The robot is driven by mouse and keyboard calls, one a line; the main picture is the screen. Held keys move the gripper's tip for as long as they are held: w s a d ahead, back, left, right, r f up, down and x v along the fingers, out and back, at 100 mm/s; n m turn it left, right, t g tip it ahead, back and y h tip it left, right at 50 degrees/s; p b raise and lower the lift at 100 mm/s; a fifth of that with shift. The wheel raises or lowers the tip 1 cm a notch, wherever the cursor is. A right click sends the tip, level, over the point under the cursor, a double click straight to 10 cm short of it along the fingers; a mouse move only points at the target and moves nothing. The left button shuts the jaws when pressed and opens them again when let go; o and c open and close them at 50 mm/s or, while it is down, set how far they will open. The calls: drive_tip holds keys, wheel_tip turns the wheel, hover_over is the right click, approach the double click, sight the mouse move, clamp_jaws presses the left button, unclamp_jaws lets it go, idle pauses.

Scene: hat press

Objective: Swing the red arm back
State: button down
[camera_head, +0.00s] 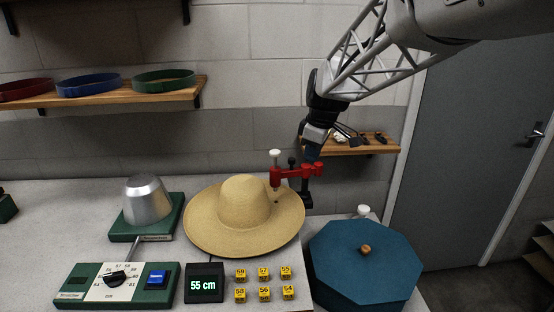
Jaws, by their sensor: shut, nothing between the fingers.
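The red arm (295,172) stands at the right side of the straw hat (243,212), its left end over the hat beside the crown. A white knob (275,154) tops that left end, and a short stem points down from it toward the hat. A dark post (306,198) is under the arm's right end. My gripper (313,155) reaches down from the upper right and is shut, with nothing held. Its tips are close to the right part of the red arm; I cannot tell whether they touch it.
A blue octagonal box (364,262) with a wooden knob is right of the hat. A metal cone on a green base (147,206), a dial panel (116,284), a display (204,283) and several yellow number blocks (264,273) fill the left and front. A small shelf (360,146) hangs behind my gripper.

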sight(297, 170)
drive_tip(key=w+d+f+n+t+y, duration=0.1)
drive_tip(key=w+f+n+t+y, duration=0.2)
drive_tip(key=w+f+n, duration=0.3)
drive_tip(key=shift+w+f+y, duration=0.5)
drive_tip(key=shift+w+f, duration=0.95)
drive_tip(key=shift+w, duration=0.1)
drive_tip(key=w+a+f, duration=0.5)
drive_tip(key=w+f, duration=0.3)
